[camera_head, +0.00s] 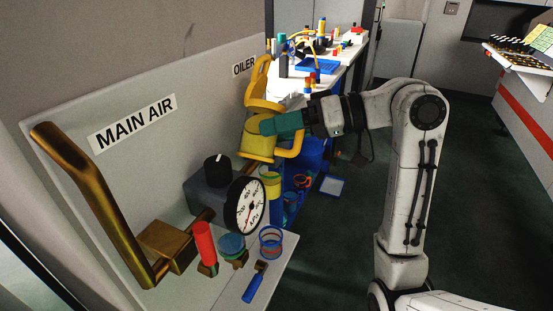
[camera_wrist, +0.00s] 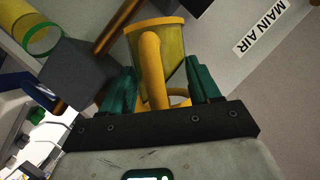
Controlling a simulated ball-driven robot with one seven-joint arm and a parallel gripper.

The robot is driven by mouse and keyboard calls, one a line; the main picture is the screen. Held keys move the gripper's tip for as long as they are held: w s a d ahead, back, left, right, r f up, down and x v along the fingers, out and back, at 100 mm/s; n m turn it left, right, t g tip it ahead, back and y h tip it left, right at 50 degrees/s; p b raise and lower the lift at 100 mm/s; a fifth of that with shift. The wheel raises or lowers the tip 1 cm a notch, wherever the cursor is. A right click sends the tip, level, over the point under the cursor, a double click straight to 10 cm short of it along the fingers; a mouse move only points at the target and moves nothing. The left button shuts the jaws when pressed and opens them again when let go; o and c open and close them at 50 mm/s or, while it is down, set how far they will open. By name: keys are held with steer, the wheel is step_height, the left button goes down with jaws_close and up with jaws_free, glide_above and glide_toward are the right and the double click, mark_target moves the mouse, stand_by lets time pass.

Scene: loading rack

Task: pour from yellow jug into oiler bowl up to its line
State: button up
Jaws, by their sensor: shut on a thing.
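The yellow jug (camera_head: 258,142) is in the air in front of the panel, below the OILER label (camera_head: 243,66). My gripper (camera_head: 281,124) has teal fingers shut on it. In the wrist view, the jug (camera_wrist: 172,52) shows between the fingers (camera_wrist: 155,88), with its handle towards me and its rim at the far end. A clear yellowish cylinder, seemingly the oiler bowl (camera_head: 271,178), stands just below the jug, behind the gauge. It also shows top left in the wrist view (camera_wrist: 35,22), with a green ring. I cannot tell its liquid level or any pouring stream.
A pressure gauge (camera_head: 245,205) and grey box with a black knob (camera_head: 217,170) stand close by. A brass lever (camera_head: 85,185) is at left. A ringed clear cup (camera_head: 271,242) and blue-handled brush (camera_head: 254,285) are on the front ledge. A cluttered bench (camera_head: 345,62) is behind.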

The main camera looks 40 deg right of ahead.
steer(key=shift+d+r+m+y+p, duration=0.2)
steer(key=shift+r+m+y+p, duration=0.2)
steer(key=shift+m, duration=0.2)
stand_by(1.5)
step_height(320, 180, up, 11)
steer(key=m+p, duration=0.1)
steer(key=p, duration=0.6)
steer(key=shift+y, duration=0.3)
stand_by(1.3)
steer(key=shift+w+r+m, duration=0.1)
steer(key=shift+r+m, duration=0.15)
steer(key=shift+m, duration=0.15)
stand_by(0.7)
